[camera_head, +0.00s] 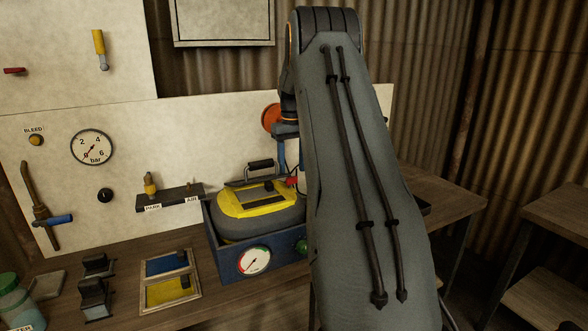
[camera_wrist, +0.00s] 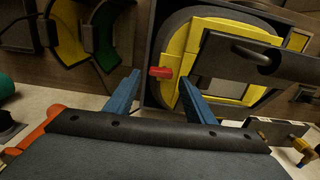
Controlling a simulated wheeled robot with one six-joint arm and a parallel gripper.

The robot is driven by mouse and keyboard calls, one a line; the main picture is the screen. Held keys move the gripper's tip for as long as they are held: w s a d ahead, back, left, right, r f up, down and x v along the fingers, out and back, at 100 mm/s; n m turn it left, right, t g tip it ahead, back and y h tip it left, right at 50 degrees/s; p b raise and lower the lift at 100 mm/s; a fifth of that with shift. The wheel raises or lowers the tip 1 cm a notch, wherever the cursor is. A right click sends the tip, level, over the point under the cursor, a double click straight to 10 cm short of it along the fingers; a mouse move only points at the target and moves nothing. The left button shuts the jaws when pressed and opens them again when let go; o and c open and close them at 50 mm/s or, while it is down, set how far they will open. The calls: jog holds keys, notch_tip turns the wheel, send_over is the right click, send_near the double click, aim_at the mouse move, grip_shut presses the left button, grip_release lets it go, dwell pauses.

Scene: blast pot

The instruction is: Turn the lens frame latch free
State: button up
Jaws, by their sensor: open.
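The red latch (camera_wrist: 161,72) is a small tab at the edge of the yellow lens frame (camera_wrist: 195,38) in the wrist view. In the head view the yellow frame (camera_head: 238,208) lies on a grey rounded hood in a blue box, with a red bit (camera_head: 291,181) at its right edge. My gripper (camera_wrist: 160,82) is open, its two blue fingers on either side of the latch in the wrist view. I cannot tell how far the tips are from it, and no contact shows. In the head view my gripper (camera_head: 284,152) is partly hidden by my arm.
A black handle (camera_head: 260,164) stands behind the frame. A tray of blue and yellow pads (camera_head: 168,278) lies to the left. The wall panel holds a bar gauge (camera_head: 92,147) and a small shelf (camera_head: 170,198).

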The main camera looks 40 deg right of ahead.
jog(key=shift+r+p, duration=1.05)
jog(key=shift+r, duration=1.25)
